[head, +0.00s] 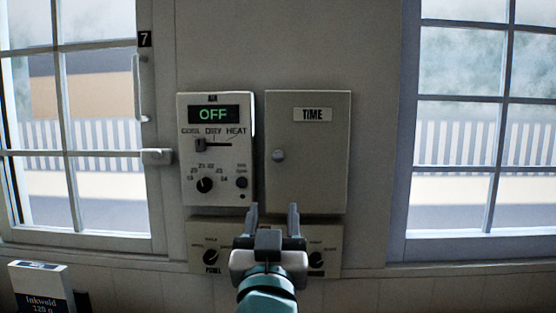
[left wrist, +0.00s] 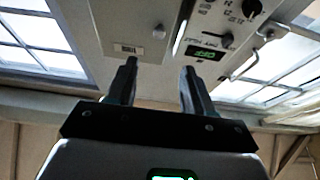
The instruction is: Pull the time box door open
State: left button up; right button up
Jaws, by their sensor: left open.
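The time box (head: 325,175) is a pale grey wall box with a flat door and a "TIME" label near its top. Its door looks shut. My right gripper is not in view.
An air control panel (head: 215,165) reading "OFF" is on the wall just left of the box. A lower panel with dials (head: 205,240) is partly hidden behind my gripper. Windows stand on both sides; the left one has a handle (head: 138,88). An "Inkweld" box (head: 40,285) is at lower left.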

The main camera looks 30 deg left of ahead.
pick_arm(q)
jog(key=p, duration=0.5)
send_near(278, 158)
jog(key=x, duration=0.9)
jog(key=shift+d, duration=0.1)
grip_shut()
